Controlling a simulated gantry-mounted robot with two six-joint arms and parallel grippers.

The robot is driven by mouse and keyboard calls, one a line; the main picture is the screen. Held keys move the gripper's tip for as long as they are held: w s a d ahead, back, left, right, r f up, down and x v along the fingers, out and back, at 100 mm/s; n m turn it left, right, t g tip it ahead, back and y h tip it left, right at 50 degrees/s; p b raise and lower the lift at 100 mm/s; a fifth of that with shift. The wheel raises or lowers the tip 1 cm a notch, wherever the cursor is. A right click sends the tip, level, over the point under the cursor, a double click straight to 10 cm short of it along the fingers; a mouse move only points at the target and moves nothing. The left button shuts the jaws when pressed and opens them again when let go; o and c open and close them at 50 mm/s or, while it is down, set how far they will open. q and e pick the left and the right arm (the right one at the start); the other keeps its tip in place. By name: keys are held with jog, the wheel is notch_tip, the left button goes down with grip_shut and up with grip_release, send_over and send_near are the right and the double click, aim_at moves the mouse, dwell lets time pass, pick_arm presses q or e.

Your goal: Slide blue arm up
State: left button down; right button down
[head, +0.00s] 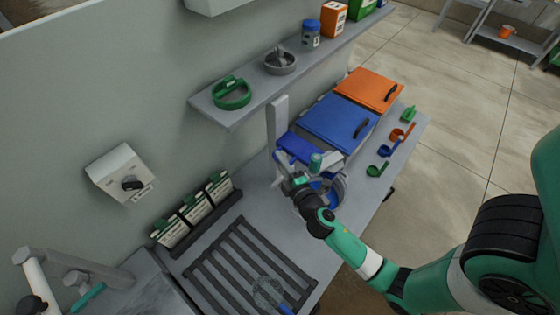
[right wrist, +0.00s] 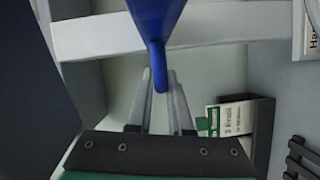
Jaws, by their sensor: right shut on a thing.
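The blue arm (head: 299,149) juts out from an upright grey post (head: 277,125) above the bench. In the right wrist view a blue piece (right wrist: 156,30), which looks like part of this arm, narrows downward to a tip between my fingers. My right gripper (head: 281,165) is shut on it; in the right wrist view the two light grey fingers (right wrist: 162,105) flank the tip. My right wrist hides part of the area below the arm.
A wall shelf (head: 217,114) runs above. A slatted rack (head: 248,262) lies in front.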

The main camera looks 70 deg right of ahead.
notch_tip(320, 180, up, 14)
jog(key=p, duration=1)
jog(key=shift+p, duration=0.4)
jog(key=shift+w+r, duration=0.1)
jog(key=c, duration=1)
grip_release()
jog(key=shift+o, duration=0.8)
jog(key=shift+f, duration=0.2)
jog(key=shift+a, duration=0.1)
jog(key=f+b+v, duration=0.1)
jog(key=b+v, duration=0.2)
jog(key=v, duration=0.8)
jog(key=shift+s+r+b, duration=0.35)
jog(key=shift+r, duration=0.2)
